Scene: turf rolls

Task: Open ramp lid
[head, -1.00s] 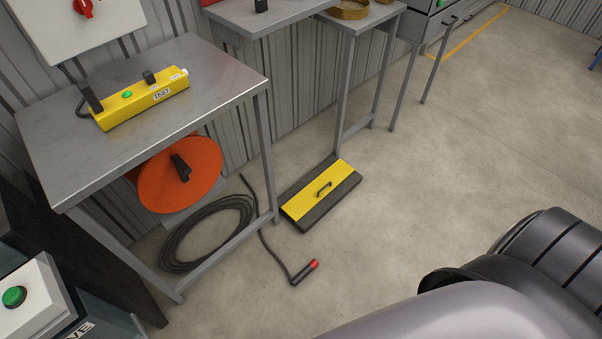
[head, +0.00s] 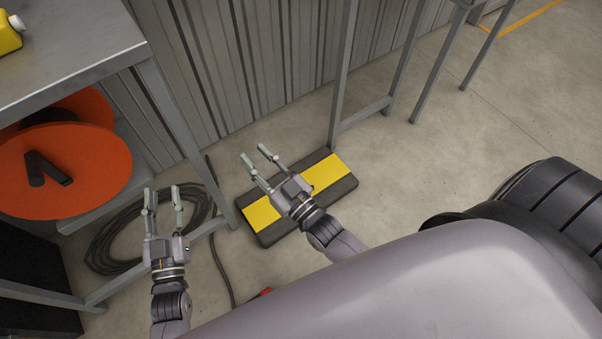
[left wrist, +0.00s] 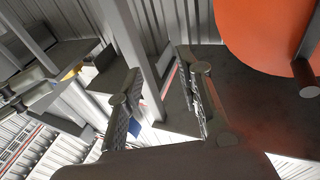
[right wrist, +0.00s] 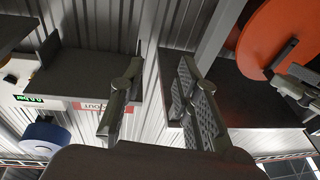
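The ramp (head: 272,228) is a dark block with a yellow lid (head: 323,172) on the floor by the wall. My right gripper (head: 254,158) is open and empty. In the head view it overlaps the ramp and hides the middle of the lid, where the handle is out of sight. My left gripper (head: 163,195) is open and empty, left of the ramp, in front of the coiled cable in the head view. Both wrist views show spread fingers with nothing between them, at the left gripper (left wrist: 165,90) and the right gripper (right wrist: 155,75). Neither wrist view shows the lid.
A metal table (head: 75,45) stands at the left, with an orange reel (head: 65,165) under it. A coiled dark cable (head: 115,240) lies on the floor there. Table legs (head: 345,75) stand behind the ramp.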

